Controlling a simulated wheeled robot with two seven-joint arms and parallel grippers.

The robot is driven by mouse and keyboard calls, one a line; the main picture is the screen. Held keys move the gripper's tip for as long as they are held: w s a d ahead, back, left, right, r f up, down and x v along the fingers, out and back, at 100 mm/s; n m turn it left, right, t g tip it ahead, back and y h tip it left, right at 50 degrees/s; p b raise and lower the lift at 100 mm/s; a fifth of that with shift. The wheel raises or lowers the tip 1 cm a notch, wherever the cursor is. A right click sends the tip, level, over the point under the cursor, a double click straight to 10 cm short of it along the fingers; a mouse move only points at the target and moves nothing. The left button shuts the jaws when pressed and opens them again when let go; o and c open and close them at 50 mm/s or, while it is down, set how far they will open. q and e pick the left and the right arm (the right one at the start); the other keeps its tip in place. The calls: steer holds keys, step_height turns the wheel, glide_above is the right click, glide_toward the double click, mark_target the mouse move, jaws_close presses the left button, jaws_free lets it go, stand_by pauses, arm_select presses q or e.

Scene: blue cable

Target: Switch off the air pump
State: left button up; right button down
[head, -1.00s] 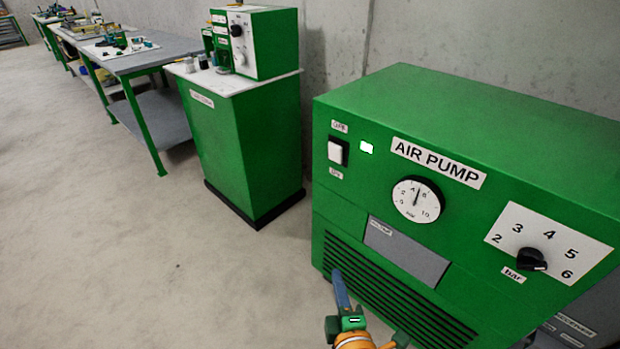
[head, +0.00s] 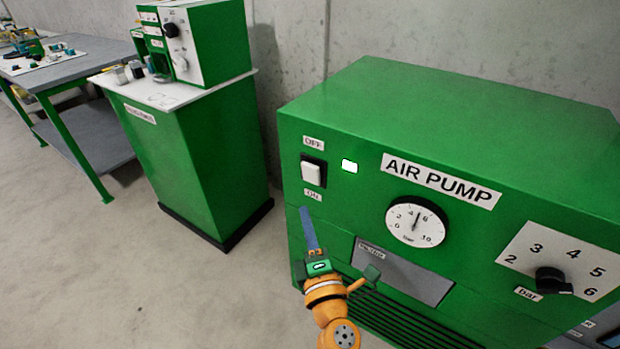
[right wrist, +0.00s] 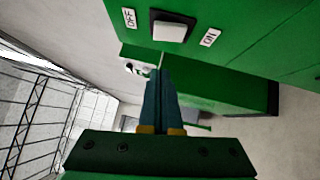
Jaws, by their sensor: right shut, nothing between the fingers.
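The green air pump (head: 450,130) fills the right of the head view. Its white rocker switch (head: 311,173) sits in a black frame at the upper left of the front, with an OFF label above and an ON label below. A lamp (head: 349,166) beside it is lit white. My right gripper (head: 307,212) is shut and empty, pointing up just below the switch, apart from it as far as I can tell. In the right wrist view the shut blue fingers (right wrist: 161,85) lie below the switch (right wrist: 170,31). My left gripper is not in view.
The pump front also carries a round gauge (head: 416,222), a grey filter panel (head: 402,272) and a black pressure knob (head: 553,281). A green cabinet (head: 185,160) stands to the left, with a workbench (head: 60,70) beyond. The floor between is clear.

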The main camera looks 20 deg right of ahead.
glide_toward(306, 170)
steer(key=w+a, duration=0.2)
steer(key=w, duration=0.1)
steer(key=shift+w+d+r+p, duration=0.15)
steer(key=shift+w+d+p, duration=0.3)
steer(key=shift+w+d, duration=0.25)
steer(key=shift+w+d+r+p, duration=0.15)
steer(key=shift+w+d+p, duration=0.25)
steer(key=shift+w+d, duration=0.25)
